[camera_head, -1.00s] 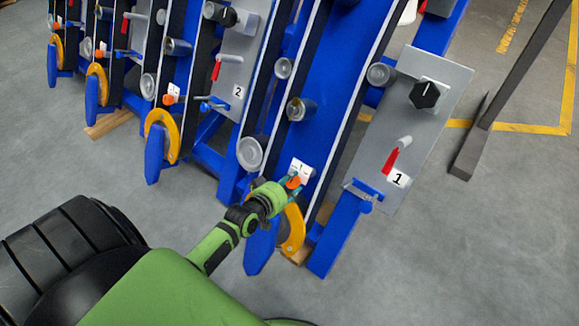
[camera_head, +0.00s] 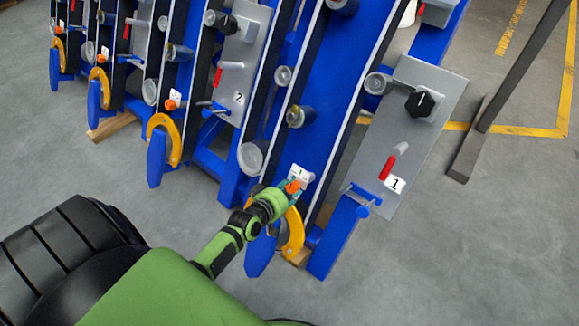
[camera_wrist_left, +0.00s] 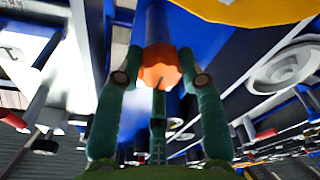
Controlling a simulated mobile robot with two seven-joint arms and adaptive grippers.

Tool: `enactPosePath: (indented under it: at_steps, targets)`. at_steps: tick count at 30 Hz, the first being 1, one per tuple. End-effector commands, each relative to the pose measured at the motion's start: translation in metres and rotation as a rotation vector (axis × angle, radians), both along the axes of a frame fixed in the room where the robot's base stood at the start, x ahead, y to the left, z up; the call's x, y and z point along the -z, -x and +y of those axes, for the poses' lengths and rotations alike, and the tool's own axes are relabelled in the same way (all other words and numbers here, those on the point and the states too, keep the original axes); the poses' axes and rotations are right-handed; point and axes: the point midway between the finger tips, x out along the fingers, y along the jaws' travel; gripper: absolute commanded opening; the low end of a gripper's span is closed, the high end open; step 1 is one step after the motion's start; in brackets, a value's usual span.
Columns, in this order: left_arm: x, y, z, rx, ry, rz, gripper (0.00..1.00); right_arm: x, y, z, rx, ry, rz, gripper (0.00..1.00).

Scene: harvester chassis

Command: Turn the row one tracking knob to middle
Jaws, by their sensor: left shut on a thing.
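The row one tracking knob (camera_head: 292,187) is orange and sits on a small white label plate (camera_head: 300,173) near the low end of the nearest blue row. My left gripper (camera_head: 285,194) is at this knob and partly covers it. My right gripper is not in view.
A yellow curved guide (camera_head: 292,232) and a blue pointed snout (camera_head: 261,250) stand just below the knob. A grey panel marked 1 (camera_head: 437,105) with a black knob (camera_head: 420,102) and red-handled lever (camera_head: 388,166) is to the right. Bare floor lies in front.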

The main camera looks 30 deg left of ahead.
Motion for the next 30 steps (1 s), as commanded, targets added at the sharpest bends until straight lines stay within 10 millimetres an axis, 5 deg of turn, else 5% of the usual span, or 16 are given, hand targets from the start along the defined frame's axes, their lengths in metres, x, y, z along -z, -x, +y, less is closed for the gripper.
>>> enactPosePath:
  at_steps: [5,6,8,20,30]
  targets:
    - [-0.003,-0.002,0.004,-0.005,-0.006,-0.008,0.06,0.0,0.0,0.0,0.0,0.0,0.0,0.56]
    - [-0.003,-0.002,0.004,-0.005,-0.006,-0.008,0.47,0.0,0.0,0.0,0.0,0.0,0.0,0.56]
    - [-0.003,-0.002,0.004,-0.005,-0.006,-0.007,0.61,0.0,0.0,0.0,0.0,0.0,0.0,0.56]
    - [-0.002,0.004,0.001,-0.001,-0.003,-0.001,0.61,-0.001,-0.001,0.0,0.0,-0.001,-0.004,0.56]
    - [-0.027,0.059,0.0,-0.001,-0.004,-0.001,0.61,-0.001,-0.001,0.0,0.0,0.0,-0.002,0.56]
